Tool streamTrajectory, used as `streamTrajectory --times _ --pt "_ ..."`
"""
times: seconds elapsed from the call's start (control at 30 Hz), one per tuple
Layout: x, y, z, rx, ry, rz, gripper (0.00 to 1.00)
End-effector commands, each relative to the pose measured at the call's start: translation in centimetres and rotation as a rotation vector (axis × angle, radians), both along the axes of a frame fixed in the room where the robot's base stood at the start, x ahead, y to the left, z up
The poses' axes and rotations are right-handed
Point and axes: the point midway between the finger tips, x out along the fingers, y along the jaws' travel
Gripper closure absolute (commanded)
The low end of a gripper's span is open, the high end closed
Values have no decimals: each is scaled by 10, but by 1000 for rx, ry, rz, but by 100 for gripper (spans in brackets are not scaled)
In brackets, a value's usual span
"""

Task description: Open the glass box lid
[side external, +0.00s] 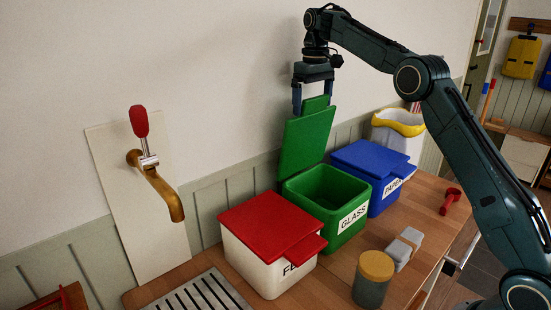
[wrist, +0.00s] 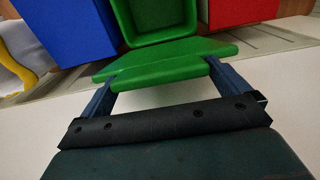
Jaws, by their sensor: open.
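The green glass box (side external: 338,204) stands on the counter with a white GLASS label, between the red-lidded box and the blue box. Its green lid (side external: 305,140) is raised, standing nearly upright at the back, so the box's inside shows and looks empty. My gripper (side external: 313,106) is at the lid's top edge, pointing down, with the lid's tab between its fingers. In the wrist view my open gripper (wrist: 161,84) has a finger at each end of the tab of the lid (wrist: 165,58), and the open box (wrist: 165,22) lies beyond. Whether the fingers touch the tab is unclear.
A red-lidded white box (side external: 268,262) is on the left, and a closed blue PAPER box (side external: 371,172) on the right. A yellow-lidded jar (side external: 373,278), a grey block (side external: 403,250) and a red item (side external: 450,201) lie in front. A brass tap (side external: 160,185) juts from the wall.

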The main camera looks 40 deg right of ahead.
Motion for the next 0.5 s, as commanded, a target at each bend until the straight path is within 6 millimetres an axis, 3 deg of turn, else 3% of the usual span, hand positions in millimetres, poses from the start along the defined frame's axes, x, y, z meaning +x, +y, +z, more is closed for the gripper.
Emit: streamTrajectory --times 0.5 --pt "-25 0 -4 0 0 0 0"
